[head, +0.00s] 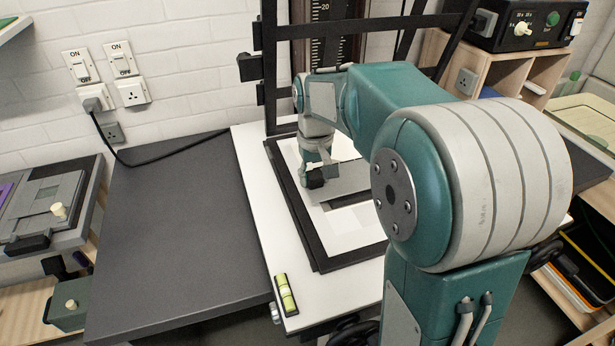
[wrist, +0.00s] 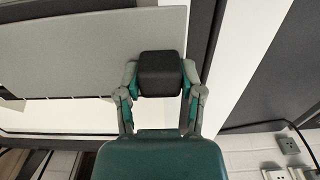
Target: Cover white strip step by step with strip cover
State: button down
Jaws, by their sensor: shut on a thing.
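My gripper (head: 316,174) is shut on a black block (wrist: 160,75), with one finger on each side of it. The block sits at the edge of a flat grey plate, which looks like the strip cover (wrist: 75,55). In the head view the strip cover (head: 350,180) lies flat over the white area inside a black frame (head: 305,215). I cannot tell whether it touches the surface below. White surface (head: 355,228) shows in front of the cover. I cannot clearly tell the white strip from the white around it; my arm hides the right part.
The frame lies on a white baseboard (head: 252,180) on a dark grey table (head: 165,235). A yellow-green level (head: 286,294) sits at the baseboard's front left. The enlarger column (head: 325,35) rises behind. The table's left part is clear except for a black cable (head: 175,150).

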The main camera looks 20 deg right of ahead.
jog(key=shift+c, duration=1.1)
grip_release()
jog(key=shift+r, duration=0.1)
notch_tip(320, 180, up, 12)
jog(key=shift+f, duration=0.2)
jog(key=shift+a, duration=0.1)
jog(key=s+a+f+t, duration=0.2)
jog(key=s+f, duration=0.1)
jog(key=s, duration=0.7)
jog(key=s+a+f+t, duration=0.1)
jog(key=s+f+t, duration=0.2)
jog(key=s, duration=0.8)
jog(key=shift+a+f+t, duration=0.3)
jog(key=shift+a+f, duration=0.05)
jog(key=shift+f, duration=0.2)
dwell(0.8)
